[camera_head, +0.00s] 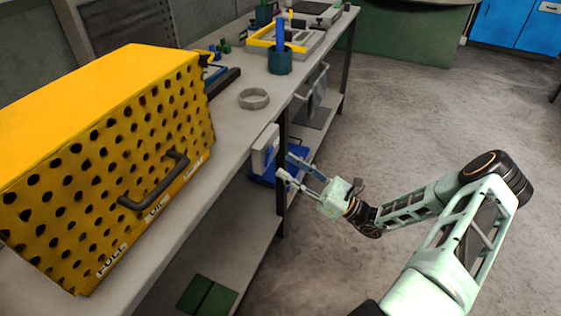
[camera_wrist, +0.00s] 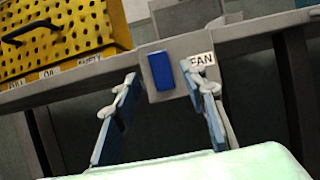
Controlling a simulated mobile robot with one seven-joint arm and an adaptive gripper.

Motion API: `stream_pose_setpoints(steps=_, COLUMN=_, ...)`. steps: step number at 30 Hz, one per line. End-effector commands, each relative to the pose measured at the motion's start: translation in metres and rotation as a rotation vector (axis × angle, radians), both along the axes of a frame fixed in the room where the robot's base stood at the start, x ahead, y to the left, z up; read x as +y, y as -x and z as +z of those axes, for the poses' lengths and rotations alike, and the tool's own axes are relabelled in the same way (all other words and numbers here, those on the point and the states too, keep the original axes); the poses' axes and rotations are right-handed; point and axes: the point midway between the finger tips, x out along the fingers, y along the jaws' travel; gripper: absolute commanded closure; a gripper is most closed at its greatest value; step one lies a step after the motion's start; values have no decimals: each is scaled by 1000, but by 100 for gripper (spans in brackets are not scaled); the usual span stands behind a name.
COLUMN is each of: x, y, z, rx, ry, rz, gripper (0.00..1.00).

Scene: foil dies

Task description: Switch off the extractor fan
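A grey switch box (camera_head: 264,151) is fixed to the front edge of the bench. In the wrist view it carries a blue rocker (camera_wrist: 161,71) with a white FAN label (camera_wrist: 203,61) to its right. I cannot tell which way the rocker is tipped. My gripper (camera_head: 284,166) is in front of the box, its fingers pointing at it. In the wrist view my gripper (camera_wrist: 161,80) is open and empty, with the rocker between the fingertips in the picture. Contact with the box cannot be made out. The fan itself is not identifiable.
A yellow perforated box (camera_head: 115,150) with a dark handle (camera_head: 155,182) stands on the bench to the left. A grey ring (camera_head: 254,99) and a teal cup (camera_head: 280,62) are farther along the bench (camera_head: 235,125). A shelf with blue items lies below. The floor (camera_head: 400,120) to the right is clear.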

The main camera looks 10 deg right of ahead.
Motion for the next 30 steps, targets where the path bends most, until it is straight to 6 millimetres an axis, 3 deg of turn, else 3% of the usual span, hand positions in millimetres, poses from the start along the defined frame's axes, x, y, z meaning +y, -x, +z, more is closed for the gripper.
stream_pose_setpoints(steps=6, x=-35, y=25, z=-21, rx=1, ry=1, rz=-3, gripper=61)
stream_pose_setpoints(steps=12, x=-54, y=39, z=-31, rx=0, ry=0, rz=-1, gripper=61)
stream_pose_setpoints(steps=30, x=-58, y=42, z=-33, rx=0, ry=1, rz=1, gripper=61)
